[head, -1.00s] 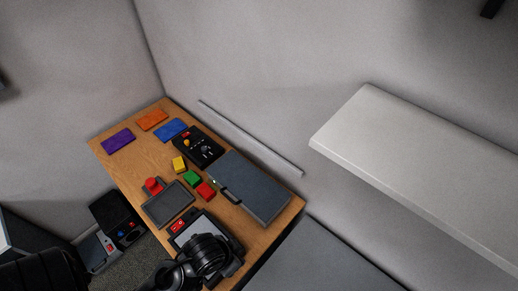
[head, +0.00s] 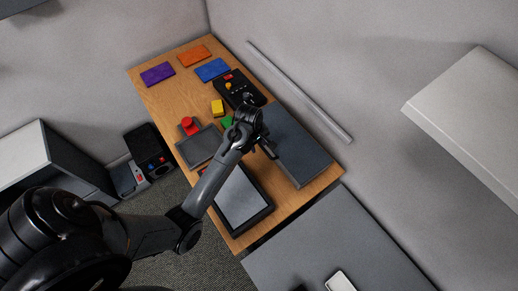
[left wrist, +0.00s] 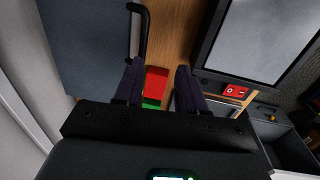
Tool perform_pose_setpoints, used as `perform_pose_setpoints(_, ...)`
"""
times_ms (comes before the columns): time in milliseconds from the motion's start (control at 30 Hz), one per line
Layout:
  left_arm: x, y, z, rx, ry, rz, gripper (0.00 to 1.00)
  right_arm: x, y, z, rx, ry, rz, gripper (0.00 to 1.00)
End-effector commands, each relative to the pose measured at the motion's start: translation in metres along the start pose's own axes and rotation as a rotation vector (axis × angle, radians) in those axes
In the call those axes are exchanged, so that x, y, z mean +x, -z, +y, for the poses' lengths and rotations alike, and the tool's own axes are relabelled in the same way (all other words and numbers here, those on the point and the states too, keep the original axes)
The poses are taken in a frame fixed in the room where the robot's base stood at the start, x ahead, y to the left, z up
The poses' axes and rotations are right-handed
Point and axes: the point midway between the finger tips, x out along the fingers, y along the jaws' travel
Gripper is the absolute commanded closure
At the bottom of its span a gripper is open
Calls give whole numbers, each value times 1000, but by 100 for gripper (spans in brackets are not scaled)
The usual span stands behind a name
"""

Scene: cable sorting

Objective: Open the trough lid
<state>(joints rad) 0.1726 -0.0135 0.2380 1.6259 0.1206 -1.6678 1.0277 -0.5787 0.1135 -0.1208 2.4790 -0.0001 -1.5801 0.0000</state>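The trough lid (head: 303,150) is a flat blue-grey panel on the right part of the wooden table and looks shut. It also shows at the upper left of the left wrist view (left wrist: 85,40). Its black bar handle (left wrist: 143,30) runs along the lid's edge there; in the head view my arm hides it. My left gripper (head: 268,150) is over the lid's handle side. In the left wrist view the left gripper's fingers (left wrist: 160,68) are apart and empty, with one fingertip near the handle's end. Contact cannot be told. My right gripper is not in view.
A tablet-like screen (head: 243,200) lies beside the lid. A grey wall runs behind the table.

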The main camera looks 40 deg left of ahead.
Motion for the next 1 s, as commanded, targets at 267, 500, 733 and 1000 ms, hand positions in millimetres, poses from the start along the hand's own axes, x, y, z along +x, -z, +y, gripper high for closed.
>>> perform_pose_setpoints(267, -1, 3, 24, 3, -44, 6, 60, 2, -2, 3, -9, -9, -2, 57)
perform_pose_setpoints(500, 36, 3, 25, 3, -43, 6, 60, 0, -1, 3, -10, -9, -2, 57)
perform_pose_setpoints(733, 71, 3, 26, 5, -43, 7, 60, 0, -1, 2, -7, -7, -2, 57)
perform_pose_setpoints(1000, 91, 3, 27, 5, -45, 8, 60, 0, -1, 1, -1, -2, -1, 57)
